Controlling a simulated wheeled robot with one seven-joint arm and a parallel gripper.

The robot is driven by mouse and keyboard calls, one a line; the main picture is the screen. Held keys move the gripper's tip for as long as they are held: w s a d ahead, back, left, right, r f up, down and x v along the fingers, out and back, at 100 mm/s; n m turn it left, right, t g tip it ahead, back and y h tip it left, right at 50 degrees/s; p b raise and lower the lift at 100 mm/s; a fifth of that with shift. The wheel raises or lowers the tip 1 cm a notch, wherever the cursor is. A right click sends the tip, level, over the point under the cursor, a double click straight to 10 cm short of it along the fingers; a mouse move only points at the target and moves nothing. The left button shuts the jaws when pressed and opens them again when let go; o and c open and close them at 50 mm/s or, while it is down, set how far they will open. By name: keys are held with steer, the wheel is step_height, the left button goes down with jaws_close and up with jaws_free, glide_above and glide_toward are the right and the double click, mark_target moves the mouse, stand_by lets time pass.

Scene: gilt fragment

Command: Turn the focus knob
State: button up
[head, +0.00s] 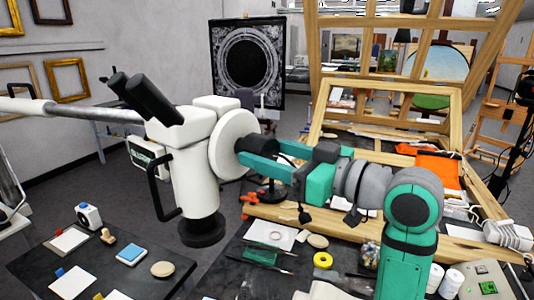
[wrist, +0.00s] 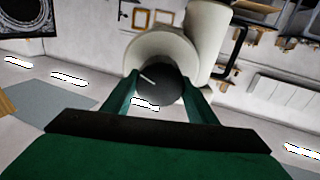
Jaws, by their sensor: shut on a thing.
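The white microscope (head: 195,165) with black eyepieces hangs on a pale boom at the left of the head view. A large white disc (head: 228,143) sits on its right side. The dark focus knob (wrist: 160,84), with a pale line on its face, stands out from the disc in the wrist view. My green gripper (head: 243,150) reaches it from the right. Its two fingers (wrist: 159,92) are on either side of the knob and closed on it. In the head view the fingers hide most of the knob.
Below the microscope is a dark table (head: 100,265) with small items on it. A yellow tape roll (head: 322,260) and jars lie on the bench under my arm. A wooden easel frame (head: 385,110) stands behind my arm. Open air surrounds the microscope head.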

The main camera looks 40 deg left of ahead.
steer(key=shift+m, duration=2)
steer(key=o, duration=1.1)
steer(key=shift+c, duration=0.2)
steer(key=d, duration=1)
steer(key=shift+d, duration=0.4)
